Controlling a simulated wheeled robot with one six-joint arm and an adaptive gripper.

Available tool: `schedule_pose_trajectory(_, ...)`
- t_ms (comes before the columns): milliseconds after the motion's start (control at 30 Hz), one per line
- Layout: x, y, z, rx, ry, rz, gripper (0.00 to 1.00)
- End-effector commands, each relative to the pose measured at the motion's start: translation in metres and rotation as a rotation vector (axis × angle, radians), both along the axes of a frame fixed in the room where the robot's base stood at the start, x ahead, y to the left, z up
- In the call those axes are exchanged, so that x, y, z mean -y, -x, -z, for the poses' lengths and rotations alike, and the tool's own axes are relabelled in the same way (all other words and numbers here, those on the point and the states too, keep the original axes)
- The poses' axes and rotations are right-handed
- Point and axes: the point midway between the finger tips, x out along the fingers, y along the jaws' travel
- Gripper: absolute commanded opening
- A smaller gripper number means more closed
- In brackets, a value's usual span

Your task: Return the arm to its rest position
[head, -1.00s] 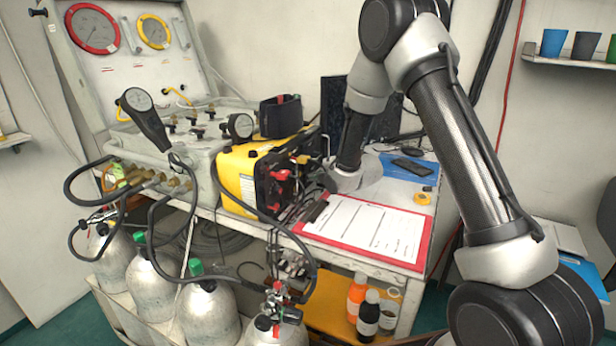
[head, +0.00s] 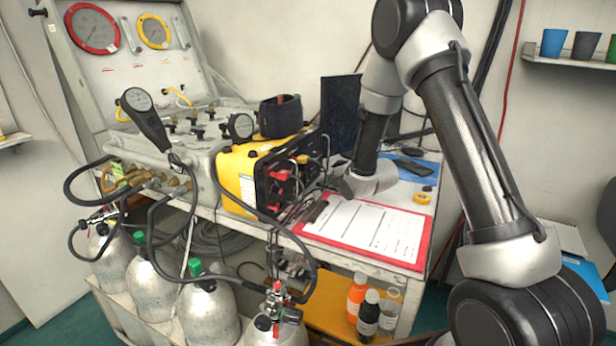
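My arm rises from the lower right, bends at the top of the view and comes down over the bench. Its pale wrist shows above the clipboard, to the right of the yellow box. My gripper's fingers cannot be made out at the end of the wrist, so I cannot see whether they are open or hold anything. The yellow box (head: 237,176) has a dark front with red knobs and stands clear of the arm in this view.
A red clipboard (head: 425,252) with white sheets lies on the bench under the wrist. A dark upright panel (head: 340,108) stands behind. The gauge panel (head: 95,72) is at left, with gas cylinders (head: 208,312) below. Several bottles (head: 369,314) stand low beside the bench. Cups (head: 587,45) sit on a wall shelf.

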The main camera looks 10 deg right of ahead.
Motion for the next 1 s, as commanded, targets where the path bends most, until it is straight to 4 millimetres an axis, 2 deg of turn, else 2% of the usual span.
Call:
schedule_pose_trajectory(200,0.017,0.012,0.002,0.000,0.000,0.001,0.00)
schedule_pose_trajectory(500,0.018,0.013,0.002,0.001,0.000,0.001,0.00)
schedule_pose_trajectory(633,0.023,0.014,-0.009,-0.019,-0.015,0.028,0.00)
schedule_pose_trajectory(767,0.044,0.027,-0.049,-0.102,-0.084,0.144,0.00)
schedule_pose_trajectory(833,0.061,0.043,-0.078,-0.173,-0.147,0.247,0.00)
schedule_pose_trajectory(967,0.092,0.090,-0.128,-0.306,-0.289,0.467,0.00)
schedule_pose_trajectory(1000,0.101,0.108,-0.141,-0.345,-0.336,0.538,0.00)
